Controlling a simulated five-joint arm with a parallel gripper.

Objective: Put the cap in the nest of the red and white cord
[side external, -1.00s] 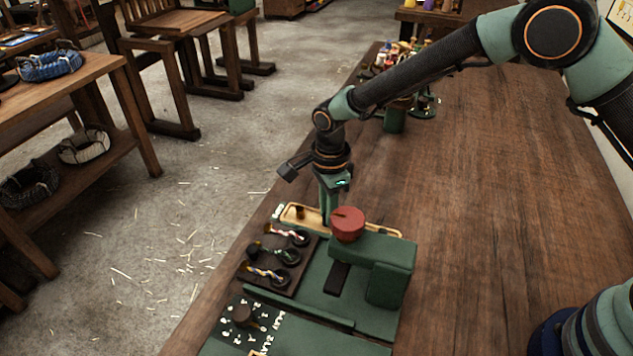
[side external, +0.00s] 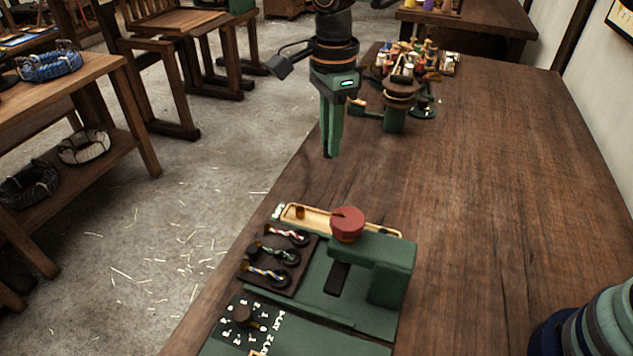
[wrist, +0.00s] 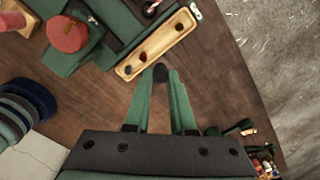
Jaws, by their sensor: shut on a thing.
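My gripper (side external: 331,152) is raised above the wooden bench, behind the green fixture. In the wrist view its two green fingers (wrist: 160,78) are closed on a small dark cap (wrist: 160,73) at their tips. In the side view the cap is hard to make out. A dark board (side external: 268,284) carries three short cords with dark round nests. The red and white cord (side external: 283,232) lies in the row farthest from the camera, with its nest (side external: 301,240) at its right end. My gripper is well above and away from it.
A pale wooden tray (side external: 313,222) with small caps lies behind the board. A red knob (side external: 347,224) tops the green block (side external: 385,258) beside it. A dial panel (side external: 242,330) is in front.

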